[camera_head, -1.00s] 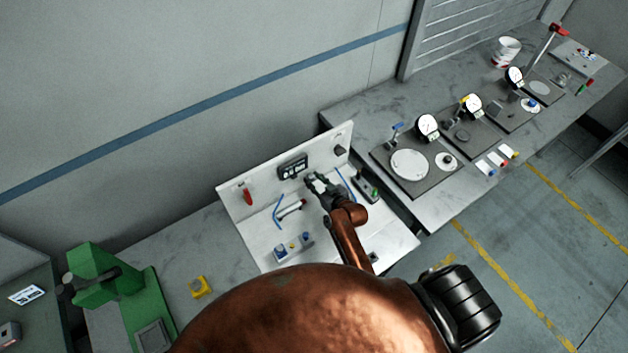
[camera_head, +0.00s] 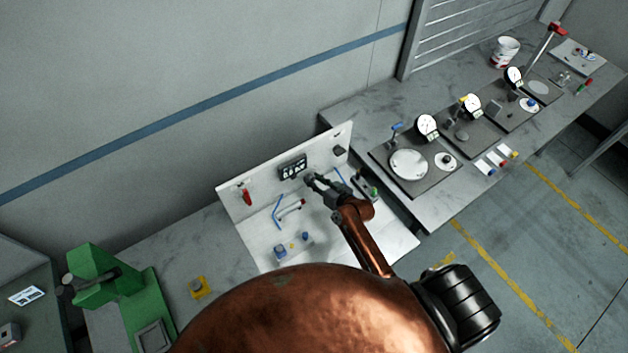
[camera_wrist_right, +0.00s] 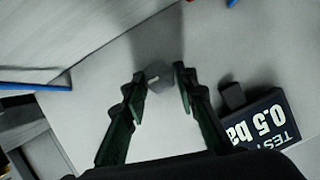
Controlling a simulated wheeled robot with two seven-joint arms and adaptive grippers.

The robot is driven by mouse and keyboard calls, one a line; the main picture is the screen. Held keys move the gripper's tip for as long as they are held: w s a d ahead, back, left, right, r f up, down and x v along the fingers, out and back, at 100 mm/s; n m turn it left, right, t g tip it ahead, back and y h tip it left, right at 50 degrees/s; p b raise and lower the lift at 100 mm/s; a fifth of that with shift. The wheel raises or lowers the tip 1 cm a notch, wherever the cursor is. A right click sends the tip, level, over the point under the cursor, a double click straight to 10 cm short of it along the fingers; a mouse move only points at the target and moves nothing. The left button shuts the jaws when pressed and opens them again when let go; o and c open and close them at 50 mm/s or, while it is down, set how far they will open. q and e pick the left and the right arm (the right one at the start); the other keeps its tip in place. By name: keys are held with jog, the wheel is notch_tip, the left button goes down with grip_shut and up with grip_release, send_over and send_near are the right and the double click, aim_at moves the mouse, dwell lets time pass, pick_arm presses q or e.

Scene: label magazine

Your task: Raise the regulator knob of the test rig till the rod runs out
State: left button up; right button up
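The test rig is a white panel (camera_head: 232,207) with a white base plate. My right gripper (camera_head: 311,181) is at the panel, just below and right of the display. In the wrist view its two fingers (camera_wrist_right: 160,80) stand open on both sides of a grey knob (camera_wrist_right: 159,77), with slim gaps visible. A small cylinder (camera_head: 290,210) lies on the base; how far its rod is out is too small to tell. My left gripper is out of view.
A red handle (camera_head: 246,196) and a dark block (camera_head: 340,150) sit on the panel. Blue tubes (camera_head: 277,212) run by the cylinder. A green press (camera_head: 100,280) stands left. Dial gauges on dark plates (camera_head: 415,188) fill the right bench. A yellow block (camera_head: 199,287) lies nearby.

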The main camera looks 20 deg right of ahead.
jog(key=o, duration=0.5)
jog(key=shift+s+d+r, duration=0.1)
jog(key=shift+s+d, duration=0.05)
jog(key=shift+s, duration=0.35)
jog(key=v, duration=1.1)
jog(key=shift+r, duration=0.1)
dwell(0.7)
